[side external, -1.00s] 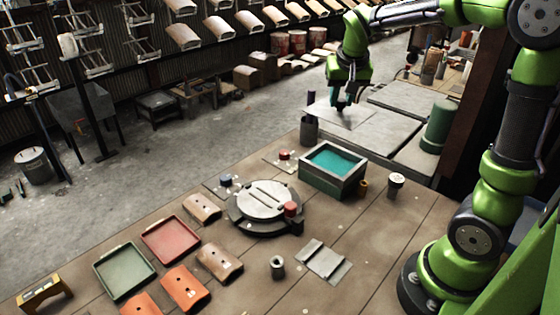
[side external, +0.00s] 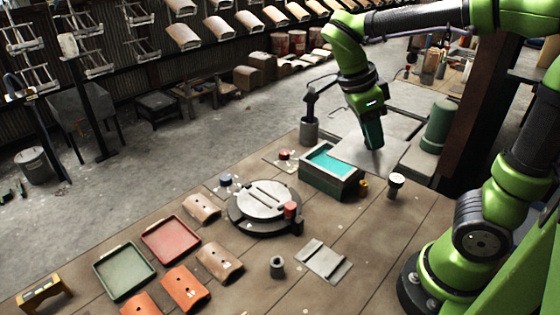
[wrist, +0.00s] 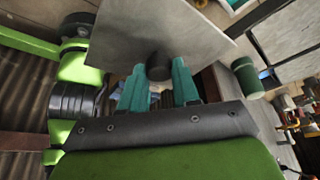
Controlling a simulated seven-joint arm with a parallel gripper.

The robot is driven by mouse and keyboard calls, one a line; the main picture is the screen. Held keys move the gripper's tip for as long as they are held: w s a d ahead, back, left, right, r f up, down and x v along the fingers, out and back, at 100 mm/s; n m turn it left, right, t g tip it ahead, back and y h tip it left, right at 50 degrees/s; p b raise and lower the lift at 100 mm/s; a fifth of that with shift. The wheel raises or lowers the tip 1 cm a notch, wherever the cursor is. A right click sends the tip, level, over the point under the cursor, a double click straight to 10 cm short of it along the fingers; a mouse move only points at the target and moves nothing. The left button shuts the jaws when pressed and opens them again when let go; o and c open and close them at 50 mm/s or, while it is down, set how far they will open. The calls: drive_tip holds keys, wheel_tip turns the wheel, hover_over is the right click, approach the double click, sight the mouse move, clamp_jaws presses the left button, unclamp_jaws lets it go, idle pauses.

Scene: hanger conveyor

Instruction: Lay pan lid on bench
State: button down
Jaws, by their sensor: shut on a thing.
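The pan lid is a flat grey plate with a dark round knob (wrist: 159,66). In the wrist view the plate (wrist: 150,28) fills the top middle, and my gripper's teal fingers (wrist: 159,82) are shut on the knob from both sides. In the side view my gripper (side external: 374,146) points down, right of and behind the teal-filled box (side external: 331,176), with the grey plate (side external: 352,154) around its tip. The exact gap between plate and surface below cannot be told. The wooden bench (side external: 340,215) lies in front.
A dark canister (side external: 309,131) stands left of my gripper, and a green cylinder (side external: 437,127) stands right. Bare bench lies at the front right.

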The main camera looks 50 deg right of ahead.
sight(335, 151)
drive_tip(key=shift+m, duration=0.4)
drive_tip(key=shift+s+a+f, duration=0.1)
drive_tip(key=shift+s+f, duration=0.1)
drive_tip(key=shift+f, duration=5.2)
drive_tip(key=shift+s+a+f, duration=0.1)
drive_tip(key=shift+s+f, duration=0.05)
drive_tip(key=shift+f, duration=5.25)
drive_tip(key=c, duration=0.7)
unclamp_jaws()
drive_tip(key=shift+c, duration=0.2)
drive_tip(key=v, duration=1.7)
drive_tip(key=shift+w+d, duration=0.15)
drive_tip(key=shift+d, duration=0.05)
